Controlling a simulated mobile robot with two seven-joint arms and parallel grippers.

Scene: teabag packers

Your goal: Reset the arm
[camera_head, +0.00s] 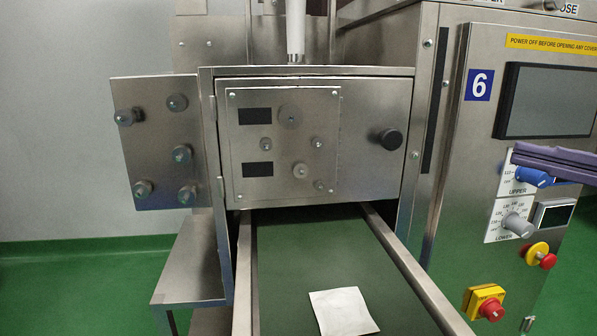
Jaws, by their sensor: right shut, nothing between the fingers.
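My right gripper (522,154) comes in from the right edge as a purple shape. Its fingers point left and are shut with nothing between them. It is in front of the machine's control panel, overlapping the top of the blue knob (533,178) in the picture. Whether it touches the knob cannot be told. My left gripper is not in view. A white teabag packet (342,311) lies flat on the green conveyor belt (315,250), apart from the gripper.
The steel cabinet bears a dark screen (546,101), a grey knob (518,224), a red-topped button (541,255) and a yellow-based red switch (484,302). A steel box with a closed door (370,105) stands over the belt. Green floor (75,285) is free at left.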

